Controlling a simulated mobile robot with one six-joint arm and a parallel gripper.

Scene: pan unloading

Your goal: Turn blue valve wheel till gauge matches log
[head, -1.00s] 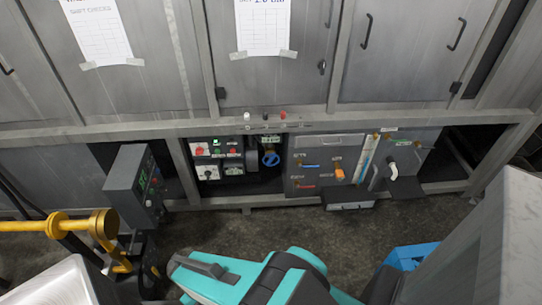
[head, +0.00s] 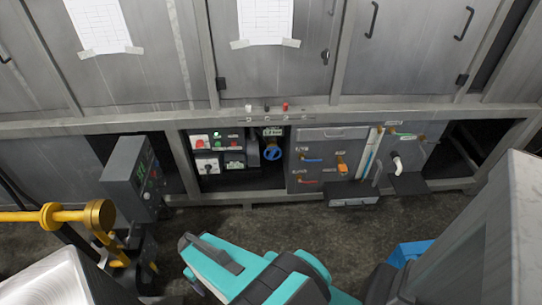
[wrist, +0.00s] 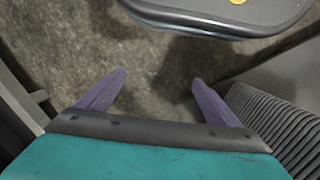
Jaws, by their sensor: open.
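The blue valve wheel (head: 272,153) sits low in the grey cabinet's open bay, right of the switch panel. A small labelled display (head: 272,132) is just above it; its reading is too small to make out. Log sheets (head: 264,20) are taped to the cabinet doors above, their text cut off or unreadable. In the wrist view my gripper (wrist: 148,92) is open and empty, its two purple fingers apart over the dark floor. The wheel is not in the wrist view. My teal arm shows at the bottom of the head view, well short of the wheel.
A panel with blue, orange and red handles (head: 322,160) is right of the wheel. A grey box with a green display (head: 137,178) and a yellow pipe (head: 50,216) stand at left. A blue crate (head: 408,253) is at lower right. Floor before the bay is clear.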

